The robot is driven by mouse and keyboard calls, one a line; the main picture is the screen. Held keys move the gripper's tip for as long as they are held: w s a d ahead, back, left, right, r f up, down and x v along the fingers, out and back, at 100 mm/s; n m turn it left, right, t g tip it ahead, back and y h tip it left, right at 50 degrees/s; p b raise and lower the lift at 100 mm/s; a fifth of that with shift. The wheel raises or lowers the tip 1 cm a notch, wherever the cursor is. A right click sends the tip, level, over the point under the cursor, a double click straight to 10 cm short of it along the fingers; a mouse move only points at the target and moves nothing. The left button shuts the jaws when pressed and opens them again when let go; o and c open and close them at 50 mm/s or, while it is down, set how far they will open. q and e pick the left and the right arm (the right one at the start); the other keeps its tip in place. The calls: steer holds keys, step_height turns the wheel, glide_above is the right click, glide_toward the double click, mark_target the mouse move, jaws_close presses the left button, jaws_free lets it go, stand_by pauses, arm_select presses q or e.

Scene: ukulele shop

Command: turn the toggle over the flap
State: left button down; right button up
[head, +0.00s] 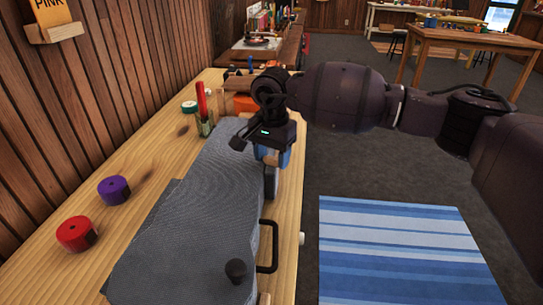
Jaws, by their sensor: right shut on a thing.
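A grey cloth-covered case (190,215) lies on the wooden bench, with a dark handle (274,246) on its right side. My right gripper (264,150) is at the far right edge of the case, pointing down. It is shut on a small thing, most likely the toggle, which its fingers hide. I cannot make out which is the flap. My left gripper is not in view.
Purple (114,190) and red (76,234) rolls lie on the bench at the left. Red and green upright items (203,110) stand behind the case, by an orange object (244,103). A blue striped rug (395,250) lies on the open floor to the right.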

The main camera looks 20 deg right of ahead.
mark_target(272, 158)
steer(key=n, duration=0.4)
steer(key=shift+b, duration=0.4)
stand_by(0.4)
steer(key=o, duration=0.9)
steer(key=shift+o, duration=0.2)
steer(key=shift+r, duration=0.1)
step_height(272, 158, up, 11)
steer(key=p, duration=0.1)
